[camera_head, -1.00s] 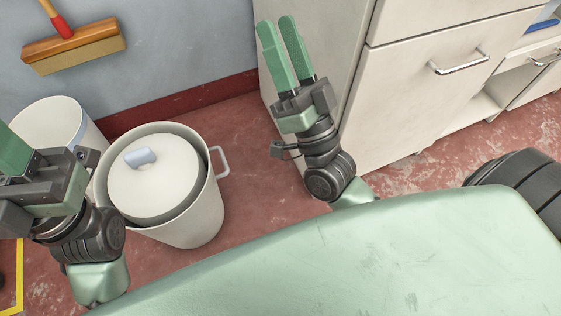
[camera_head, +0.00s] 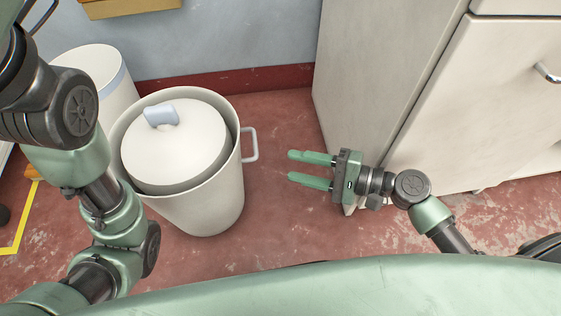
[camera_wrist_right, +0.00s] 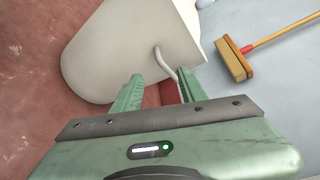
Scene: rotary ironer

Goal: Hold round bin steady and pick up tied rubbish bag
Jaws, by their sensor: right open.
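The round white bin (camera_head: 205,205) stands upright on the red floor at left centre, with a loop handle (camera_head: 250,146) on its right side. In the right wrist view the handle (camera_wrist_right: 165,62) shows just beyond the fingertips. My left arm passes left of the bin; its gripper is out of the picture.
A second white bin (camera_head: 98,75) with a blue band stands behind left. A pale cabinet (camera_head: 380,80) rises close behind my right gripper. A broom (camera_wrist_right: 235,62) is by the wall. The floor between the bin and cabinet is clear.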

